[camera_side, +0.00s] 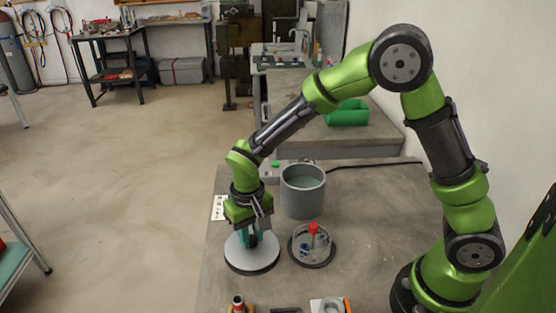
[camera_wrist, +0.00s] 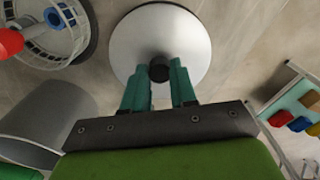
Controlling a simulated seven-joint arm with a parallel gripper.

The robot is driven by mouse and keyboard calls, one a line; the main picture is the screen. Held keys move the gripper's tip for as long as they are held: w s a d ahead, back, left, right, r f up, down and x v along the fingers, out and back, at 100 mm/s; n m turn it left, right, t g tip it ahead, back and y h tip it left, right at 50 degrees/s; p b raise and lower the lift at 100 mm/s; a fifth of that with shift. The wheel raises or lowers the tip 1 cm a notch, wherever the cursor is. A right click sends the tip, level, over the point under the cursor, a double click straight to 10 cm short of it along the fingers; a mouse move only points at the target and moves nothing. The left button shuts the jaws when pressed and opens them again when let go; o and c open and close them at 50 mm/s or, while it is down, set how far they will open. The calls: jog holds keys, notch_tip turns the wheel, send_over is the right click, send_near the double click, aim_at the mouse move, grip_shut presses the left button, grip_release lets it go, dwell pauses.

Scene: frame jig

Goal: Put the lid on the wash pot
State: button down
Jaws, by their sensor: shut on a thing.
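The lid (camera_side: 250,255) is a flat light-grey disc with a dark knob at its centre. It lies level at the front left of the grey table, and I cannot tell whether it touches the surface. My gripper (camera_side: 252,239) points down over it, with its teal fingers closed on the knob. In the wrist view the fingers (camera_wrist: 160,82) sit on either side of the black knob, and the lid (camera_wrist: 185,35) spreads beyond them. The wash pot (camera_side: 302,198) is a grey cylinder, open at the top, standing behind and right of the lid. Its wall shows at lower left in the wrist view (camera_wrist: 62,105).
A round clear basket (camera_side: 298,250) with a red handle (camera_side: 313,228) stands just right of the lid, in front of the pot. Small parts (camera_side: 238,304) lie at the table's front edge. A green bin (camera_side: 347,114) stands farther back. The table's right side is mostly clear.

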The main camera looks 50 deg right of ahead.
aim_at(251, 238)
notch_tip(251, 238, up, 11)
dwell(0.4)
jog(key=w+d+r+m, duration=0.1)
jog(key=d+r+m, duration=0.15)
jog(key=d, duration=0.75)
jog(key=d+r+m, duration=0.2)
jog(key=d+m, duration=0.2)
jog(key=d, duration=0.7)
jog(key=shift+n, duration=0.25)
jog(key=shift+w+a+f, duration=0.1)
jog(key=shift+f, duration=1.15)
jog(key=shift+w+a+f, duration=0.1)
jog(key=shift+f, duration=1.1)
jog(key=shift+f, duration=0.2)
jog(key=shift+f, duration=0.6)
